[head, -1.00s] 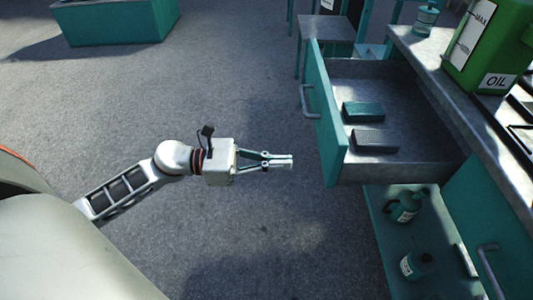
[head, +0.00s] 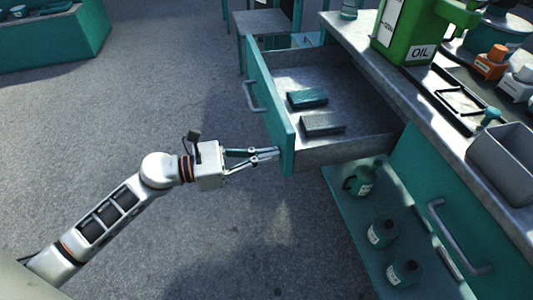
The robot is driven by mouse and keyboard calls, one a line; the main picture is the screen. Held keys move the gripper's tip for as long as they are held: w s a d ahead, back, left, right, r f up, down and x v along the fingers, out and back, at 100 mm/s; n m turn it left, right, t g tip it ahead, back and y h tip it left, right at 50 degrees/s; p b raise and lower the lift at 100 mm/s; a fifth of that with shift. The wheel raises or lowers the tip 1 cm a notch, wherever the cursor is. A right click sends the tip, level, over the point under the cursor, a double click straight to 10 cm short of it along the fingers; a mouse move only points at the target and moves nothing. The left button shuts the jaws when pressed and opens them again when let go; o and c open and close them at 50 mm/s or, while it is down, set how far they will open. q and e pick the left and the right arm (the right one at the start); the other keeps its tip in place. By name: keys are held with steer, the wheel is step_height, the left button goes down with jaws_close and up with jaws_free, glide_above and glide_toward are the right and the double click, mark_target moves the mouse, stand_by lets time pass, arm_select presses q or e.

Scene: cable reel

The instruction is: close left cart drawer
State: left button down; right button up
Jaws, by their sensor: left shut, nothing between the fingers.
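The left cart drawer (head: 350,151) stands pulled out from the cart, with its teal front panel (head: 268,100) facing left and a grey handle (head: 252,96) on that panel. A teal block (head: 307,98) and a dark grey block (head: 322,124) lie inside it. My left gripper (head: 277,153) is shut and empty. Its fingertips are at the near end of the drawer front, below the handle; I cannot tell whether they touch the panel. My right gripper is not in view.
The grey cart top (head: 360,45) carries a green oil can (head: 405,35) and a grey bin (head: 505,160). A closed drawer with a handle (head: 455,235) is at lower right. Several teal bottles (head: 382,233) stand on the lower shelf. The floor to the left is clear.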

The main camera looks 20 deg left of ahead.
arm_select(q)
steer(key=d, duration=0.1)
glide_toward(377, 136)
steer(key=w, duration=0.1)
steer(key=w+d+f, duration=0.1)
steer(key=w+f, duration=0.1)
steer(key=shift+w+d+f, duration=0.2)
steer(key=shift+w+d, duration=0.1)
steer(key=b+x, duration=0.1)
steer(key=x, duration=0.6)
steer(key=shift+w+d+f, duration=0.15)
steer(key=shift+w+d, duration=0.45)
steer(key=shift+d, duration=0.15)
steer(key=shift+w+r, duration=0.1)
steer(key=shift+r, duration=0.15)
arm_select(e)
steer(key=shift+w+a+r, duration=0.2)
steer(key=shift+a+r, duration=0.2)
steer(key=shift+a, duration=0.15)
arm_select(q)
steer(key=shift+r, duration=0.1)
